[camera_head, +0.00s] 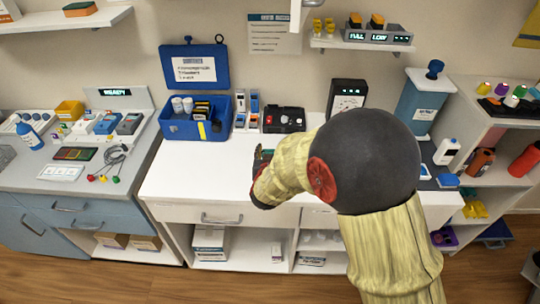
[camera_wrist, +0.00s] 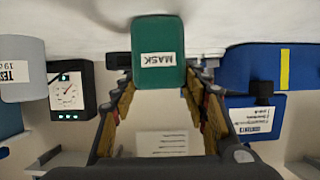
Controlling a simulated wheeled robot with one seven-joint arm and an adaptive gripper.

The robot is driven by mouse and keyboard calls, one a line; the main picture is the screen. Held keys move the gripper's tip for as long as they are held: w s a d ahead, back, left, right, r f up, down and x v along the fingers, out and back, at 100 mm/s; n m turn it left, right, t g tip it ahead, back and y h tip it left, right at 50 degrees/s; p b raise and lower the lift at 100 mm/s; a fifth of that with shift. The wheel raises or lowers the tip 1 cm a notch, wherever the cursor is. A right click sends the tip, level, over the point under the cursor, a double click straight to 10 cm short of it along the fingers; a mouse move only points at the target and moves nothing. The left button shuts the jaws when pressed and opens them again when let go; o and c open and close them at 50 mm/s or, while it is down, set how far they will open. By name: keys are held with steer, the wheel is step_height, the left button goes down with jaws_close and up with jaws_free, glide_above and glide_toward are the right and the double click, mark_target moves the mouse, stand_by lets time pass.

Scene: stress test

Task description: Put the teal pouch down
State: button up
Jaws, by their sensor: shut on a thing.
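The teal pouch (camera_wrist: 158,50) has a white label reading MASK. In the wrist view it sits between the fingertips of my gripper (camera_wrist: 160,76), which is shut on it. In the head view my gripper (camera_head: 261,162) is over the white counter (camera_head: 190,178), near its middle. Only a small teal patch (camera_head: 268,152) shows there; my arm and gripper hide the rest of the pouch. I cannot tell whether the pouch touches the counter.
A blue open box (camera_head: 183,129) with bottles and packs stands on the counter at the left. Small blue-and-white packs, a black device (camera_head: 284,119) and a dial meter (camera_head: 347,97) line the back. The counter's front left is clear. My arm hides part of the right.

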steer(key=shift+r, duration=0.2)
steer(key=shift+f, duration=0.15)
steer(key=shift+f, duration=0.1)
steer(key=o, duration=1.3)
